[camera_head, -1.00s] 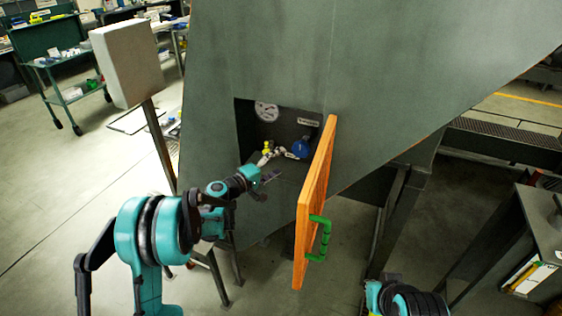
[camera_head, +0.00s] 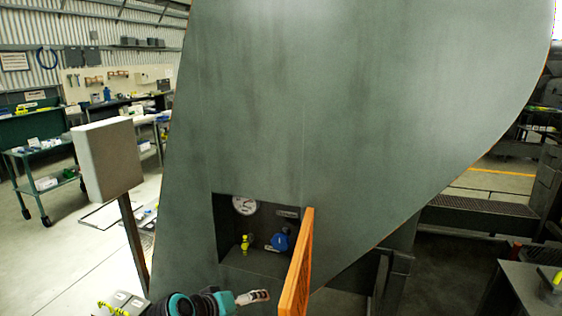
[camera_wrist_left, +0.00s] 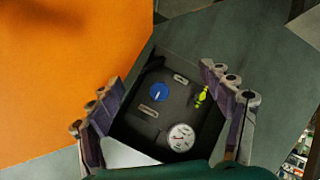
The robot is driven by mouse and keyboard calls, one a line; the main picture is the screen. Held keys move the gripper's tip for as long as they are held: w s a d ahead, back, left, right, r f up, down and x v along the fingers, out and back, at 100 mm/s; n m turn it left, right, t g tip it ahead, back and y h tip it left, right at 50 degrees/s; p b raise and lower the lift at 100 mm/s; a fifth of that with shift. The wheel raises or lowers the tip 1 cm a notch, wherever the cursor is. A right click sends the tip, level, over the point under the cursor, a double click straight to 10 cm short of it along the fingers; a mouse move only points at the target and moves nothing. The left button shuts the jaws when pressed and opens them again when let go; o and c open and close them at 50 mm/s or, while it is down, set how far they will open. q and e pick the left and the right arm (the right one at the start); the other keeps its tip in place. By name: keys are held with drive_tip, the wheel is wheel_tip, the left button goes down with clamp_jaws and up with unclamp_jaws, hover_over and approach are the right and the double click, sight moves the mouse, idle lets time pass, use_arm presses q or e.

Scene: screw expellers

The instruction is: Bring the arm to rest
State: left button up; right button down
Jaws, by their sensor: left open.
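My left gripper (camera_head: 252,297) is low in the head view, in front of and below a recessed box (camera_head: 262,262) in the machine's green wall. It is open and holds nothing. In the left wrist view, its two fingers stand apart (camera_wrist_left: 165,112), with the box seen between them. The box holds a dial gauge (camera_head: 244,205), a blue knob (camera_head: 279,242) and a yellow-green fitting (camera_head: 246,243). The orange door (camera_head: 298,268) of the box stands open, to the right of the gripper. My right gripper is out of view.
A grey panel on a post (camera_head: 107,160) stands left of the machine (camera_head: 330,110). A green cart (camera_head: 45,160) and workbenches are farther back left. Dark steps (camera_head: 480,206) and a low cabinet are at the right. The floor at the left is mostly clear.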

use_arm(q)
drive_tip(key=s+a+f+m+y, duration=0.1)
drive_tip(key=s+a+f+y, duration=0.1)
drive_tip(key=s, duration=0.7)
drive_tip(key=s+a+f+m+g+y, duration=0.1)
drive_tip(key=s+a+f+y, duration=0.2)
drive_tip(key=s+a, duration=0.4)
drive_tip(key=s, duration=0.3)
drive_tip(key=shift+f+m+y, duration=0.3)
drive_tip(key=shift+m+y, duration=0.1)
